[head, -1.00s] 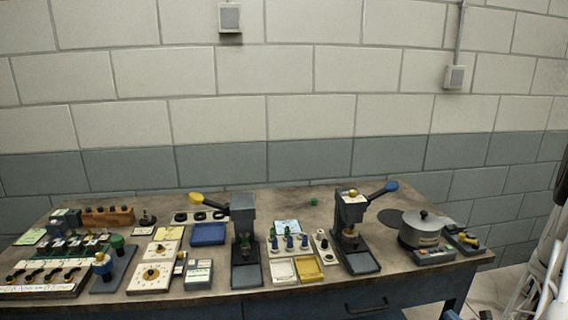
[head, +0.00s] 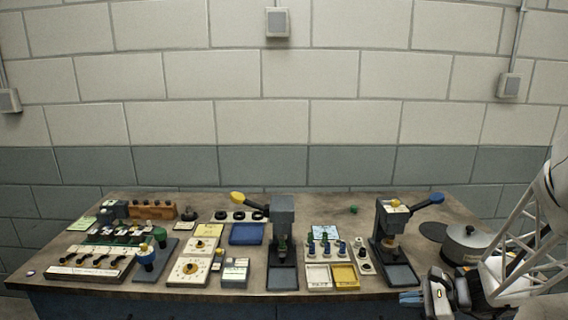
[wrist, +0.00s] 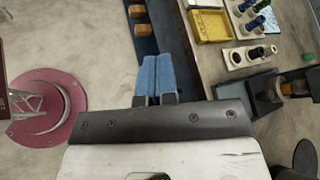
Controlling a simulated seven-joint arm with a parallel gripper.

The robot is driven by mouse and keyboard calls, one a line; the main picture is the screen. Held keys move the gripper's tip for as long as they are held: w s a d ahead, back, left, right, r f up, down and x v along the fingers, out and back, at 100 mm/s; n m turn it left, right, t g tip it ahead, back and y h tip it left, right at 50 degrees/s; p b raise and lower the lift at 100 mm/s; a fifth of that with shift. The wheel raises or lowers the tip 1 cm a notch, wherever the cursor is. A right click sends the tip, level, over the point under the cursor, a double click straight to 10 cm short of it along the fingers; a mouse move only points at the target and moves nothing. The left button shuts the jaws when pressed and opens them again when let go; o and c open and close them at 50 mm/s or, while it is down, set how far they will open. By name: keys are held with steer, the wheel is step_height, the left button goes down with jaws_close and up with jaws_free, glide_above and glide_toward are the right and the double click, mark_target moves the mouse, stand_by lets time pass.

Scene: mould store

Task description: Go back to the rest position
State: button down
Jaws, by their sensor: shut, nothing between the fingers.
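My gripper (head: 408,298) is at the lower right of the head view, by the table's front edge near the right-hand press. In the wrist view its two blue fingers (wrist: 155,76) lie side by side, closed, with nothing between them. They show over the dark blue front of the table and the floor. My white lattice arm comes in from the right of the head view and covers part of the table's right end.
The workbench (head: 330,206) carries a press with a yellow knob (head: 283,230), a press with a blue knob (head: 391,230), a grey lidded pot (head: 466,243), a blue tray (head: 247,234) and a yellow tray (head: 344,276).

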steer(key=s+a+r+n+g+h, duration=0.1)
steer(key=s+a+r+n+h, duration=0.5)
steer(key=s, duration=0.4)
steer(key=s+a+r+n+g+h, duration=0.1)
steer(key=s+a+r+n+h, duration=0.4)
steer(key=s+r+n, duration=0.4)
steer(key=shift+s+a+n+g+h, duration=0.4)
steer(key=shift+s+a+n, duration=0.3)
steer(key=shift+n, duration=0.1)
stand_by(1.6)
